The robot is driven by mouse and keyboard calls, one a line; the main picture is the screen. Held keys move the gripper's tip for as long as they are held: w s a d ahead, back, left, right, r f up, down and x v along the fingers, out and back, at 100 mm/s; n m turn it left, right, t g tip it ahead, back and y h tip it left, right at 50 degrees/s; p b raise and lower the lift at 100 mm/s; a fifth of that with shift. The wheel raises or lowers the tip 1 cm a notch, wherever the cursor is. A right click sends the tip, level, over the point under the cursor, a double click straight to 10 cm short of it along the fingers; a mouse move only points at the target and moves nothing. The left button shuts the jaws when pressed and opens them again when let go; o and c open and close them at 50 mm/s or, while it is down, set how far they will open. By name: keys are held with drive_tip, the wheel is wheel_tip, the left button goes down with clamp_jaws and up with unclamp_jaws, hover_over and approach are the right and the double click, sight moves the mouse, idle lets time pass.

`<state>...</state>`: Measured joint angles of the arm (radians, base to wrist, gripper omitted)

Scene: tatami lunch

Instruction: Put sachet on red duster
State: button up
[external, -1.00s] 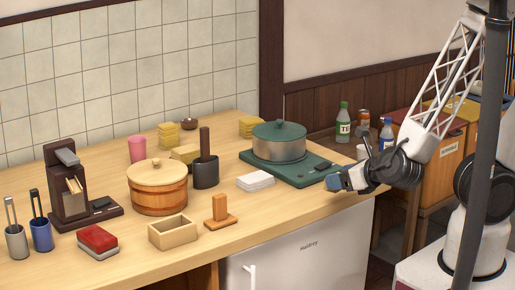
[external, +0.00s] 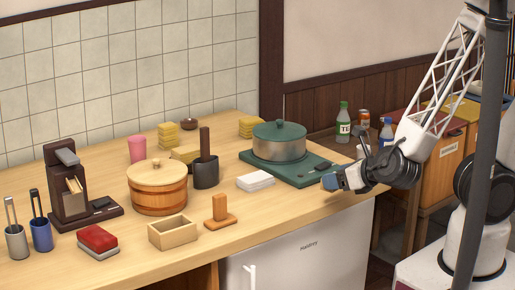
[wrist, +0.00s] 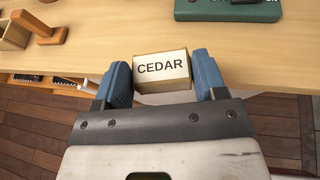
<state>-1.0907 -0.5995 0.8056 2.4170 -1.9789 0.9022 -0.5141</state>
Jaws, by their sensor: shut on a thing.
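The sachet (wrist: 161,72) is a small tan block with a white label reading CEDAR. In the wrist view it sits between the two blue fingers of my gripper (wrist: 160,70), which is shut on it. In the external view my gripper (external: 332,181) is at the right front edge of the counter, beside the green board; the sachet cannot be made out there. The red duster (external: 98,238) is a red-topped block with a grey lower part. It lies on the counter at the front left, far from my gripper.
Between them stand an open wooden box (external: 172,233), an orange-brown wooden stand (external: 220,213), a lidded wooden tub (external: 158,188), a dark mortar (external: 206,173) and a white stack (external: 256,181). A green pot (external: 279,147) sits on the green board (external: 303,178). The counter's front strip has bare patches.

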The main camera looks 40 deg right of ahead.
drive_tip(key=w+a+r+n+y, duration=0.1)
drive_tip(key=w+a+r, duration=0.3)
drive_tip(key=w+a, duration=0.5)
drive_tip(key=w+a+r+n+g+y, duration=0.1)
drive_tip(key=w+a+r, duration=0.3)
drive_tip(key=a, duration=1)
drive_tip(key=w+a+r+n+y, duration=0.1)
drive_tip(key=w+a+r+y, duration=0.15)
drive_tip(key=w+a, duration=0.7)
drive_tip(key=h, duration=0.2)
hover_over(101, 236)
drive_tip(key=shift+f+m, duration=0.3)
drive_tip(key=shift+f, duration=1.35)
drive_tip(key=shift+f, duration=1.95)
drive_tip(key=shift+f, duration=0.15)
drive_tip(key=shift+f, duration=1.85)
